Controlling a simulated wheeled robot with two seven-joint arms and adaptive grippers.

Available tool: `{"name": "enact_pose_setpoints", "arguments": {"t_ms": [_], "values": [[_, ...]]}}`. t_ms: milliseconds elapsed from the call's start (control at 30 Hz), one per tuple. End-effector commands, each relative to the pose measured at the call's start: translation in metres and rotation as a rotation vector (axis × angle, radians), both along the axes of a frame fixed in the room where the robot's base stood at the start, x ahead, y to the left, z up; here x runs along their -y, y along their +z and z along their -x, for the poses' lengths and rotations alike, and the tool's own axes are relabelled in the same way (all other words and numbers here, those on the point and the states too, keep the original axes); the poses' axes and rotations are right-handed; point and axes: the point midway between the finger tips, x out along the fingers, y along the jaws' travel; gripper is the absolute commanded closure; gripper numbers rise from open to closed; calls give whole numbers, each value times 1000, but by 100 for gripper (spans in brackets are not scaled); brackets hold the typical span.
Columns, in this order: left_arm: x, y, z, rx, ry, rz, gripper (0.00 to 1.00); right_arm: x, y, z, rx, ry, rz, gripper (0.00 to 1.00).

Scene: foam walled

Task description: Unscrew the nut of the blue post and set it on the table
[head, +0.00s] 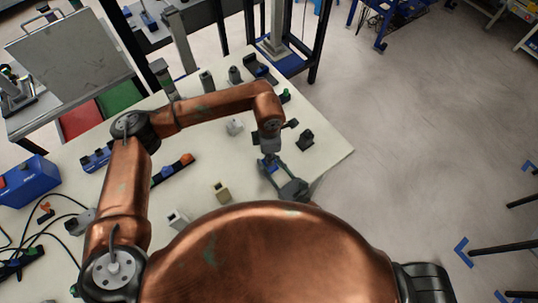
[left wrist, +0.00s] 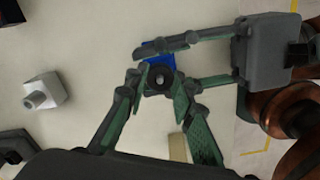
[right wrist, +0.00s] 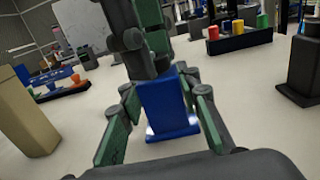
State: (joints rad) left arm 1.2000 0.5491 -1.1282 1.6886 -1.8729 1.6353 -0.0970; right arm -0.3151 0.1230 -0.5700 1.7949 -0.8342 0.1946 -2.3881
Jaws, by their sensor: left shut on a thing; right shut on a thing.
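The blue post (right wrist: 166,105) stands upright on the table (head: 325,160), its flared foot on the surface. It also shows from above in the left wrist view (left wrist: 157,60). My right gripper (right wrist: 165,92) is shut on the post from the side, a finger on each flank; it also shows in the head view (head: 272,170). A dark round nut (left wrist: 158,79) with a hole sits at the top of the post. My left gripper (left wrist: 161,83) comes from above and is shut on the nut. Its fingers hide the nut in the right wrist view.
A beige block (head: 220,191) and a white block (head: 177,220) stand left of the grippers. A dark block (head: 305,139) stands to the right. A rack with coloured pegs (head: 172,170) lies further left. Bare tabletop shows between them.

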Motion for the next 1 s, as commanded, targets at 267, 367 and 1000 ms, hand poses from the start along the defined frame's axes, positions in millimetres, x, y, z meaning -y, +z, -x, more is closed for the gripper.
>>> {"name": "enact_pose_setpoints", "arguments": {"t_ms": [267,367,1000], "values": [[0,0,-1,1,228,0,100,0,0,0,1,0,-1,100],[0,0,-1,1,227,0,100,0,0,0,1,0,-1,100],[0,5,-1,2,226,-1,100,0,0,0,1,0,-1,100]]}}
